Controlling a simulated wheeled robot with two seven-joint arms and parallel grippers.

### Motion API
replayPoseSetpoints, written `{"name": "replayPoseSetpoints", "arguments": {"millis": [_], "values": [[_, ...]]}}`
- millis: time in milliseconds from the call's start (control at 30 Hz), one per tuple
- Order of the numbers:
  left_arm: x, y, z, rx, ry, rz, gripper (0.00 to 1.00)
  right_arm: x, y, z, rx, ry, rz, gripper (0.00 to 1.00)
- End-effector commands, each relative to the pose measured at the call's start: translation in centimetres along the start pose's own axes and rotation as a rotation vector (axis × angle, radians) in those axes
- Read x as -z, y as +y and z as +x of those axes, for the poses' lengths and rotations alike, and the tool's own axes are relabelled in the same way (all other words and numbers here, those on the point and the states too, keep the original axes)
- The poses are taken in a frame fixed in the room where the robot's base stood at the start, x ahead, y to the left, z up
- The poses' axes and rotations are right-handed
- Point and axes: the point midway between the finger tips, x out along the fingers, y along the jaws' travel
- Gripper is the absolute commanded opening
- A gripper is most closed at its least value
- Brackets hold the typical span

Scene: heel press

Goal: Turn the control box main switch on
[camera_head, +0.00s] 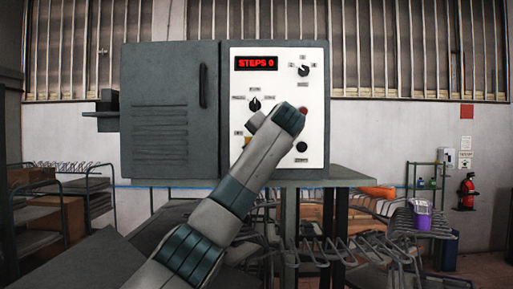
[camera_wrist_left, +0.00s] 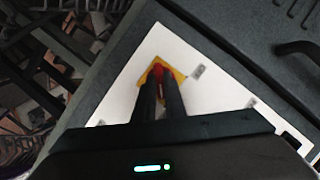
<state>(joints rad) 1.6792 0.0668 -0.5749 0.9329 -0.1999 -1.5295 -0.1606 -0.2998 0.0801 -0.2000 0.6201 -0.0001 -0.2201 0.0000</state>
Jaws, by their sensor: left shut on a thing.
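The control box (camera_head: 170,115) is a grey cabinet with a white panel (camera_head: 280,82) on its right side. Its main switch is a red knob (camera_wrist_left: 158,70) on a yellow plate (camera_wrist_left: 177,77), seen in the left wrist view. My left gripper (camera_wrist_left: 161,86) is shut on the red knob, one dark finger on each side of it. In the head view my left arm covers the knob and gripper; only a sliver of the yellow plate (camera_head: 248,141) shows. The red display (camera_head: 256,63) reads "STEPS 0". My right gripper is in neither view.
The panel also bears an upper right dial (camera_head: 303,71), a left dial (camera_head: 254,104), a red button (camera_head: 303,111) and a black button (camera_head: 301,147). The cabinet door has a dark handle (camera_head: 203,86).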

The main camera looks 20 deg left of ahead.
Motion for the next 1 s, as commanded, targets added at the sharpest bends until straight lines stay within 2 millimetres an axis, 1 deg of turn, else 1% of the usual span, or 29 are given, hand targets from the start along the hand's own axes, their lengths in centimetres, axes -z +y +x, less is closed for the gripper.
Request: {"name": "replayPoseSetpoints", "arguments": {"millis": [33, 267, 300, 333, 367, 767, 867, 1000], "values": [[0.1, -0.2, -0.1, 0.005, 0.004, 0.001, 0.00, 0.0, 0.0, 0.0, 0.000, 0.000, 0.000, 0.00], [0.1, -0.3, -0.1, 0.005, 0.004, 0.000, 0.00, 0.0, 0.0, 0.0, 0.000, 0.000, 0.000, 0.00], [0.1, -0.3, -0.1, 0.005, 0.004, 0.000, 0.17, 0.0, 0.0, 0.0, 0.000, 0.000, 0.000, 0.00], [0.1, -0.3, -0.1, 0.005, 0.004, 0.000, 0.24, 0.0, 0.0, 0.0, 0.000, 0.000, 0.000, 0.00], [0.1, -0.2, -0.1, 0.005, 0.004, 0.000, 0.29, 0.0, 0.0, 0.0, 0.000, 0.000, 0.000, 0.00], [0.0, 0.0, -0.2, 0.002, 0.001, -0.001, 0.29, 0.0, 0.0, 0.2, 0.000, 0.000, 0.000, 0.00], [-0.1, 0.1, -0.7, 0.001, 0.001, -0.001, 0.29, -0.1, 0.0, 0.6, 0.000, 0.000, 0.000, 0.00], [-0.1, 0.2, -2.0, 0.002, 0.003, -0.002, 0.29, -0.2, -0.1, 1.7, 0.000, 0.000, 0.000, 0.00]]}}
